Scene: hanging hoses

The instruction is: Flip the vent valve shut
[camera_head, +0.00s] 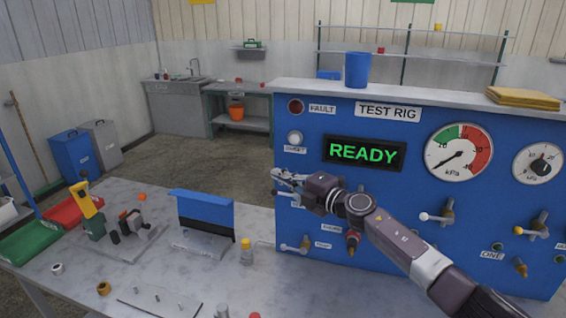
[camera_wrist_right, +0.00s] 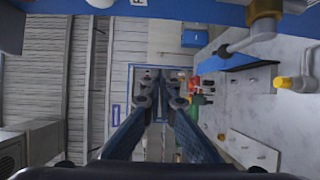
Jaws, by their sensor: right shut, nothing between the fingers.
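My right gripper (camera_head: 280,179) is shut and empty in front of the left part of the blue test rig panel (camera_head: 390,222). In the wrist view its closed fingers (camera_wrist_right: 160,88) point along the panel, with nothing between them. A brass valve with a white-knobbed lever (camera_head: 303,244) sits below the gripper, its lever pointing left. A brass valve with a lever also shows at the upper right of the wrist view (camera_wrist_right: 262,22), apart from the fingers. The small labels are too blurred to tell which valve is the vent. My gripper and arm hide part of the panel.
A blue cup (camera_head: 357,70) stands on top of the rig.

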